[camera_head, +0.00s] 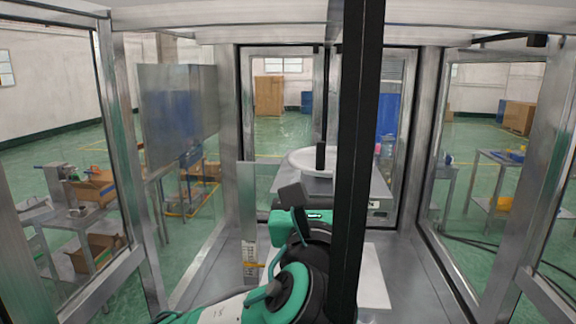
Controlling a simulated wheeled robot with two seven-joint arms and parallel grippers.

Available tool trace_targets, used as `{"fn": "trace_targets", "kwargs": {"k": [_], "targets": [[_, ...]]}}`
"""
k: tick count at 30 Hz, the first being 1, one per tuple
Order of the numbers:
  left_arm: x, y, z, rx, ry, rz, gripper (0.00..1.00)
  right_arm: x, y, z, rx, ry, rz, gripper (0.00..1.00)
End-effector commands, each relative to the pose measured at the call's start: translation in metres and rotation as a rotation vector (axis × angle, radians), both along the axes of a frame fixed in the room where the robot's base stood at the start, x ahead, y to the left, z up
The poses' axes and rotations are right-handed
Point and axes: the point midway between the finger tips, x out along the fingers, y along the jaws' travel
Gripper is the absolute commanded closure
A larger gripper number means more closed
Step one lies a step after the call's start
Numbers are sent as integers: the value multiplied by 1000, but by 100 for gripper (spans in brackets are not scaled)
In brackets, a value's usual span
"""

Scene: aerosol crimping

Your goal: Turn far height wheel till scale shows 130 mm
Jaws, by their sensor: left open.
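A pale upright scale (249,262) with dark markings and an orange pointer (254,264) stands left of centre; its numbers are too small to read. The far height wheel cannot be made out; my arm and a black upright cover much of the middle. My left arm comes in from the bottom, teal and black. My left gripper (306,180) is open, with its dark fingers pointing up and away, right of the scale and above it in the picture. I see nothing between the fingers. My right gripper is not in view.
A thick black upright (357,120) crosses the view just right of my left gripper. Metal frame posts and clear panels enclose the space. A round pale turntable (305,160) lies beyond. A grey sheet-metal panel (180,115) stands at the left. Bare metal deck (415,265) shows at the right.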

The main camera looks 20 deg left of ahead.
Motion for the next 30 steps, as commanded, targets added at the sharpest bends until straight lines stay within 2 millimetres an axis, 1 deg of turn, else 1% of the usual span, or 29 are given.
{"fn": "trace_targets", "kwargs": {"k": [4,7,12,15,20,24,27,30], "targets": [[-1,-2,0,56,6,20,56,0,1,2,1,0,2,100],[5,-1,2,60,8,22,56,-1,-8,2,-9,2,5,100],[26,4,8,58,8,24,56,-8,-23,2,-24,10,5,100],[40,6,13,56,7,24,56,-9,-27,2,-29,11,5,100],[60,10,19,57,8,23,56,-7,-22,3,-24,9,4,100],[73,13,23,56,8,21,56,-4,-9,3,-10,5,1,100],[78,14,25,55,7,20,56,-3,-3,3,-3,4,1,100],[80,15,25,55,7,20,56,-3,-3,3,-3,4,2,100]]}}
